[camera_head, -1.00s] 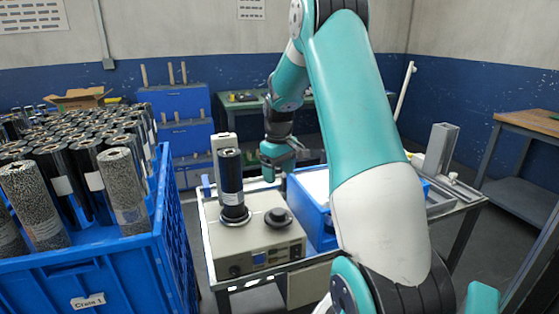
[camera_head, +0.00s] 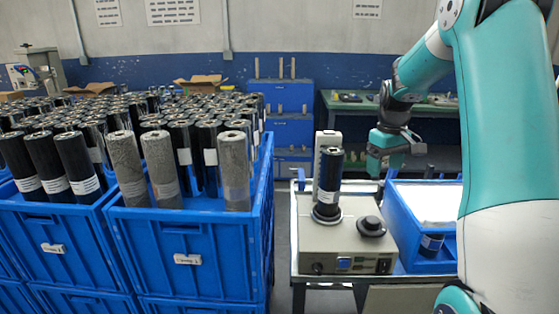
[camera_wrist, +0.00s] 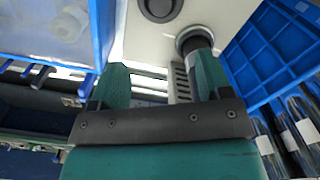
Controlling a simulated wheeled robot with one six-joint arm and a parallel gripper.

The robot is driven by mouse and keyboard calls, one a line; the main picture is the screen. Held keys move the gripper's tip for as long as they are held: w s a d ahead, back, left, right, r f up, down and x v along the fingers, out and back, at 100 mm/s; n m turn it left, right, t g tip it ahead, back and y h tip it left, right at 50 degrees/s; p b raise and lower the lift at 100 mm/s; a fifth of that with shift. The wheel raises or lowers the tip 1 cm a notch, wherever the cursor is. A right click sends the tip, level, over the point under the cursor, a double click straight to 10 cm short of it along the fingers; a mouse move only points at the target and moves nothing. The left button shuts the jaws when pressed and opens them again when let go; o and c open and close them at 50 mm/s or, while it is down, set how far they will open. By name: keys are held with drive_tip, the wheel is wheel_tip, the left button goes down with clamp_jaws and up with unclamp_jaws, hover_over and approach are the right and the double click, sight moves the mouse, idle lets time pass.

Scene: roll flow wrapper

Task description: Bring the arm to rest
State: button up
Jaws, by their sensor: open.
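My arm reaches in from the right of the head view, in teal and white. My gripper (camera_head: 377,165) hangs above the back edge of the machine cart, to the right of the upright black roll (camera_head: 329,177). In the wrist view its two teal fingers (camera_wrist: 158,85) are apart with nothing between them. The roll stands on the beige machine (camera_head: 350,238), apart from the gripper in the head view. A round dark knob (camera_head: 371,226) sits on the machine's top at the right.
Blue crates (camera_head: 186,262) full of upright rolls stand at the left. A blue bin (camera_head: 408,238) with a white sheet and a dark roll (camera_head: 431,245) is right of the machine. A green workbench (camera_head: 350,105) and blue drawers (camera_head: 284,110) are behind. A floor gap separates crates and cart.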

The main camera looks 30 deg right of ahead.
drive_tip(key=s+a+r+n+t+y, duration=0.1)
drive_tip(key=a+r+n, duration=0.15)
drive_tip(key=a, duration=1.05)
drive_tip(key=s+a+r+n+y, duration=0.1)
drive_tip(key=s+a+r+n, duration=0.15)
drive_tip(key=a, duration=0.95)
drive_tip(key=s+a+n+g+y, duration=0.1)
drive_tip(key=s+a+n+y, duration=0.1)
drive_tip(key=s+a, duration=1.4)
drive_tip(key=shift+s+a+r+n, duration=0.25)
drive_tip(key=shift+s+r+n, duration=0.1)
drive_tip(key=shift+s+n, duration=0.1)
drive_tip(key=shift+c, duration=0.2)
